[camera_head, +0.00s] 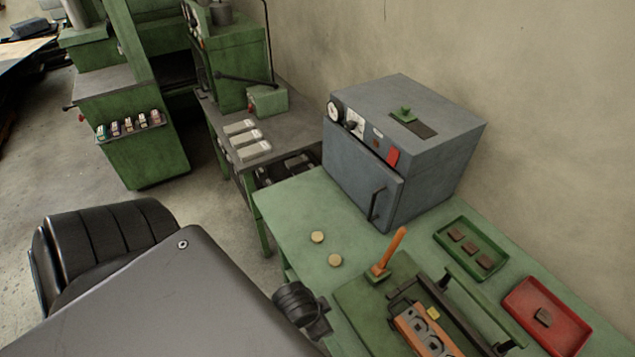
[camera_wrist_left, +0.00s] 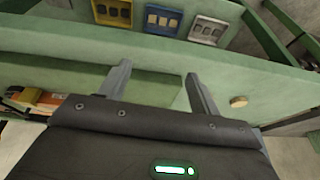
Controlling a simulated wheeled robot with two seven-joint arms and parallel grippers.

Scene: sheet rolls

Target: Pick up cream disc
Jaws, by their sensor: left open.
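Two small cream discs lie flat on the green bench (camera_head: 290,205) in the head view, the farther one (camera_head: 317,237) left of the nearer one (camera_head: 335,260). In the left wrist view one cream disc (camera_wrist_left: 238,101) shows to the right of my left gripper (camera_wrist_left: 158,70). I cannot tell which of the two it is. My left gripper is open with nothing between its fingers, and the disc is outside the right finger. In the head view a dark part of my arm is near the bench's front edge; the fingers cannot be made out there. My right gripper is not in view.
A grey oven-like box (camera_head: 405,150) stands behind the discs. An orange-handled tool (camera_head: 390,252) on a green fixture is to their right. A green tray (camera_head: 443,245) and a red tray (camera_head: 560,335) lie farther right. The bench around the discs is clear.

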